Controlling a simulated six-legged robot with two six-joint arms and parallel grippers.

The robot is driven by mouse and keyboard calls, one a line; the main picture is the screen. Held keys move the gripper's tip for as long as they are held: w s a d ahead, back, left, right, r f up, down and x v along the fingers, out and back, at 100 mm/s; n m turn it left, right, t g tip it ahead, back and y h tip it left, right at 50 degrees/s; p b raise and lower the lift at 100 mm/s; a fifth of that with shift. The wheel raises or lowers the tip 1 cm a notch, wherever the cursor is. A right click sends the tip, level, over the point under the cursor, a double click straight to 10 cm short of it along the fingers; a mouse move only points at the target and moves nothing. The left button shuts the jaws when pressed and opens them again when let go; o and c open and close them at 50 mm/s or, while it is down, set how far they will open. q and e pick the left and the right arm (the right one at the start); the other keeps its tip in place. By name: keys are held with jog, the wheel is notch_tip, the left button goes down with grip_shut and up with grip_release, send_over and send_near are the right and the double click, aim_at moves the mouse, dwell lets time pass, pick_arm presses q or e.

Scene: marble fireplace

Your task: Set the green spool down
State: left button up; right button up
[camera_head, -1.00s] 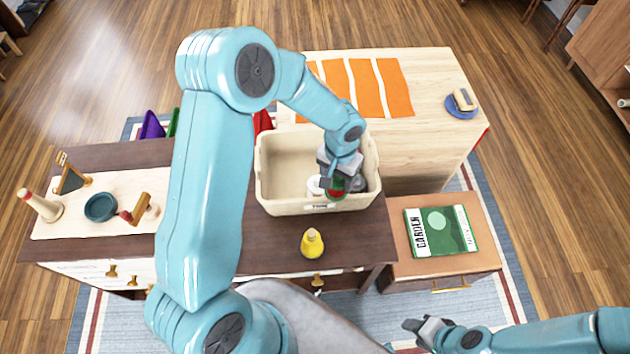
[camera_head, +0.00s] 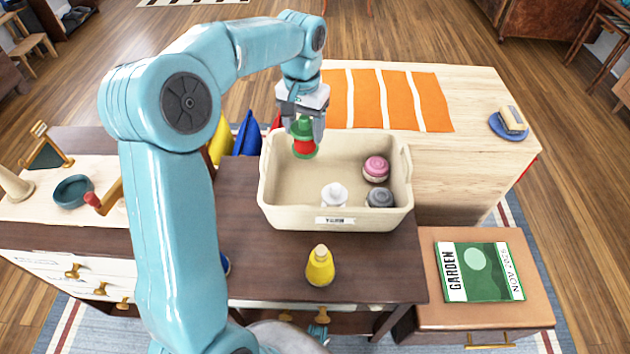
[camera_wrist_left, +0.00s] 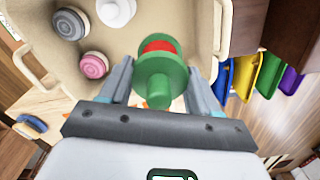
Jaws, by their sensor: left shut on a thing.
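The green spool (camera_head: 304,124), with a red band around its middle, is held upright in my left gripper (camera_head: 303,128). In the head view it shows over the back left part of the cream bin (camera_head: 337,215); I cannot tell how far it is above the bin floor. The wrist view shows the green spool (camera_wrist_left: 160,74) between the two grey fingers, with the bin (camera_wrist_left: 110,40) beyond it. My right gripper is out of view.
White (camera_head: 334,195), pink (camera_head: 376,169) and grey (camera_head: 380,197) spools stand inside the bin, toward its front and right. A yellow bottle (camera_head: 320,267) stands in front of it. An orange striped cloth (camera_head: 385,100) lies behind on the wooden top.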

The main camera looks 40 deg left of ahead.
pick_arm(q)
notch_tip(320, 180, down, 15)
jog(key=b, duration=0.3)
jog(key=shift+w, duration=0.15)
jog(key=shift+r, duration=0.1)
jog(key=shift+f, duration=0.2)
jog(key=o, duration=1.2)
jog(key=shift+r, duration=0.6)
notch_tip(320, 180, up, 11)
jog(key=p, duration=0.3)
jog(key=shift+r, duration=0.15)
